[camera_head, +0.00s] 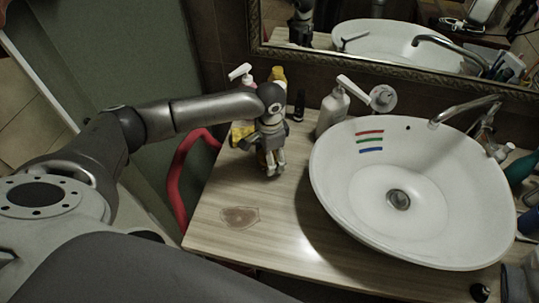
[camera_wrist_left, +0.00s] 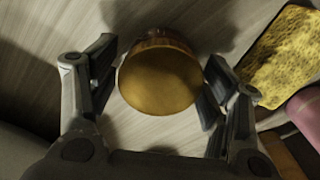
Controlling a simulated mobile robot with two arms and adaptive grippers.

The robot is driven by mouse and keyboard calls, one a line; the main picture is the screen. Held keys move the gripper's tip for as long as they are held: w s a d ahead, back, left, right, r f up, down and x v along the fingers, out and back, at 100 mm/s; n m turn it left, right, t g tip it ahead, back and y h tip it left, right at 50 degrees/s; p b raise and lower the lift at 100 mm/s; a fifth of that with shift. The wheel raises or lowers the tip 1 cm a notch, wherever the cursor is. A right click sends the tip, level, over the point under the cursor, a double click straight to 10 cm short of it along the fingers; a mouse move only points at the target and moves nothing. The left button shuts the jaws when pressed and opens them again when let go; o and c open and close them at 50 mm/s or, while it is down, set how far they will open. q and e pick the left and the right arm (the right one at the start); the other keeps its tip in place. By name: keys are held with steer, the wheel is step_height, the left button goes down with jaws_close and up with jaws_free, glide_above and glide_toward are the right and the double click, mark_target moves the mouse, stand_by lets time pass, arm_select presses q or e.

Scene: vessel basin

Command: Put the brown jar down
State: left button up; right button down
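The brown jar shows in the left wrist view (camera_wrist_left: 160,80) as a round golden-brown lid with a darker body below it. It stands between the two fingers of my left gripper (camera_wrist_left: 161,85). The finger pads are spread on either side, very close to the lid; I cannot tell whether they press on it. In the head view my left gripper (camera_head: 270,170) points down over the left part of the wooden counter (camera_head: 225,195), low near its surface. The jar is mostly hidden there behind the fingers. Whether the jar touches the counter is unclear. My right gripper is not in view.
A yellow sponge (camera_wrist_left: 285,55) lies right of the jar in the wrist view, with a pink item (camera_wrist_left: 306,112) beside it. A white pump bottle (camera_head: 332,112) and dark small bottle (camera_head: 299,105) stand behind. The white basin (camera_head: 440,225) is right. The front-left counter is clear, with a stain.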

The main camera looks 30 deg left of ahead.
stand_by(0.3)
arm_select(q)
step_height(320, 180, up, 12)
steer(key=b, duration=0.2)
steer(key=shift+r, duration=0.15)
stand_by(0.5)
